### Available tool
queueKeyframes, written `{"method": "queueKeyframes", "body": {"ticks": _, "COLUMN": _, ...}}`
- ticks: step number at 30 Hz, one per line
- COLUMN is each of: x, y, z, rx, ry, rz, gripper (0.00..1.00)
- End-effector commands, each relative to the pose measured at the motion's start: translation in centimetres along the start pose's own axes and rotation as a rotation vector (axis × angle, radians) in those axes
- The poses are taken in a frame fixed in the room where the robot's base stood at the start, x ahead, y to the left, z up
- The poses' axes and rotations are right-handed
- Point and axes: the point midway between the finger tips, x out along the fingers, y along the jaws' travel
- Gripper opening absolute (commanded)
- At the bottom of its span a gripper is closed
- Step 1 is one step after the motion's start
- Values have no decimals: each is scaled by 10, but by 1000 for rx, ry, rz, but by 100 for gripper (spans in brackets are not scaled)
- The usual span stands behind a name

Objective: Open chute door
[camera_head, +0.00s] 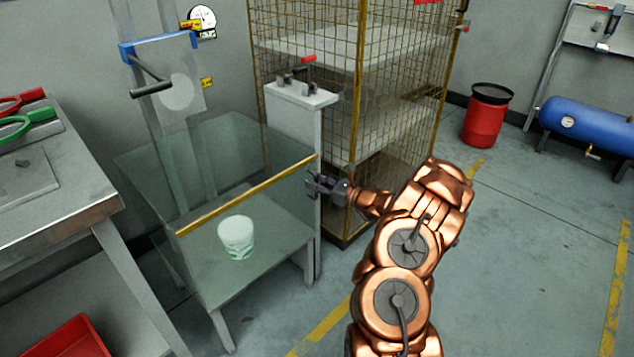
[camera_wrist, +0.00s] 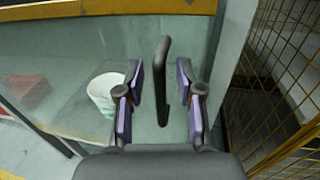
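The chute door appears to be the clear front panel (camera_head: 272,215) of a glass-sided box on legs, with a yellow bar (camera_head: 245,196) along its top edge. In the wrist view the clear panel (camera_wrist: 70,50) looks shut. An upright dark handle (camera_wrist: 163,62) stands on it near its right side. My gripper (camera_head: 318,185) is in front of the panel's right edge. In the wrist view my gripper (camera_wrist: 161,70) is open, one finger on each side of the handle. I see gaps between both fingers and the handle. The handle is not distinguishable in the head view.
A white cup (camera_head: 236,237) stands inside the box, behind the clear panel. A yellow mesh cage (camera_head: 400,75) is close on the right. A workbench (camera_head: 80,215) stands at left. Open floor (camera_head: 510,270) lies to the right of my arm.

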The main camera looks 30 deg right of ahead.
Motion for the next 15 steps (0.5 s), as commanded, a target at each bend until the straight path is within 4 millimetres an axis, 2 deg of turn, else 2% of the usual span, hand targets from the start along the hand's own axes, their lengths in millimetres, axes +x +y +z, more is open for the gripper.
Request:
{"method": "queueKeyframes", "body": {"ticks": 2, "x": 0, "y": 0, "z": 0, "rx": 0, "ry": 0, "rz": 0, "gripper": 31}}
{"method": "queueKeyframes", "body": {"ticks": 11, "x": 0, "y": 0, "z": 0, "rx": 0, "ry": 0, "rz": 0, "gripper": 0}}
{"method": "queueKeyframes", "body": {"ticks": 15, "x": 0, "y": 0, "z": 0, "rx": 0, "ry": 0, "rz": 0, "gripper": 0}}
